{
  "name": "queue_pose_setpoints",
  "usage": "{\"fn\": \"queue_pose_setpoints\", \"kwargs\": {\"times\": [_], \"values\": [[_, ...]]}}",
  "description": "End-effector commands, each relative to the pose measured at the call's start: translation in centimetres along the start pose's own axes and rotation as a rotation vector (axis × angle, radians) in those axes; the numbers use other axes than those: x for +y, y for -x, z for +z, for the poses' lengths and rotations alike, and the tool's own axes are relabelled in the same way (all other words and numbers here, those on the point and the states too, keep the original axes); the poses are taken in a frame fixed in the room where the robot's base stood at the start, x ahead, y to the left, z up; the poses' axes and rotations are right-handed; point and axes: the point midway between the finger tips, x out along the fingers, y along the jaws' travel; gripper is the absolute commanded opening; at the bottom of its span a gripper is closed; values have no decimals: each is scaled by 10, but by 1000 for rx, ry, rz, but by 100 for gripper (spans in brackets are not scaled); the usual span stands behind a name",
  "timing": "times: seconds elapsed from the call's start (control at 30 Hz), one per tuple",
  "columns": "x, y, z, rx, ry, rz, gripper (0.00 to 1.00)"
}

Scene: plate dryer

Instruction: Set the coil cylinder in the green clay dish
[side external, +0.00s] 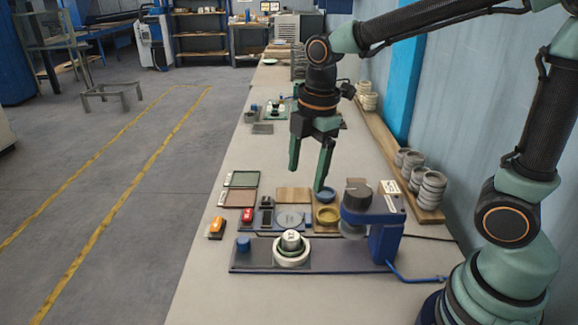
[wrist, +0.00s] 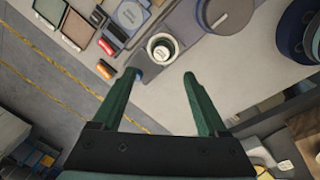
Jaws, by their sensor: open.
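A short pale grey cylinder with dark marks on top (side external: 291,238), seemingly the coil cylinder, stands upright inside a round green-rimmed dish (side external: 291,253) on a white round base. In the wrist view the cylinder (wrist: 162,47) shows from above, with a dark ring and a pale outer ring around it. I cannot tell whether the cylinder rests on the dish floor. My gripper (side external: 307,178) is open and empty, pointing down above the bench and clear of the cylinder. In the wrist view my gripper's fingertips (wrist: 160,74) lie either side of the cylinder's line, apart from it.
A blue machine (side external: 386,225) stands right of the dish on a dark base plate (side external: 340,262). Behind are a blue dish (side external: 325,195), a yellow dish (side external: 327,215) and a green-framed tray (side external: 243,179). Stacked grey rings (side external: 432,190) line the wall.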

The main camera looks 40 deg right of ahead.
Motion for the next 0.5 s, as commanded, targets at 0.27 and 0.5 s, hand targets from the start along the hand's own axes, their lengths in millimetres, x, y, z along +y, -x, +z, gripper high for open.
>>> {"fn": "queue_pose_setpoints", "kwargs": {"times": [0.27, 0.5], "values": [[-29, 38, 33, 103, -779, 184, 76], [-48, 48, 51, 235, -1288, 269, 76]]}}
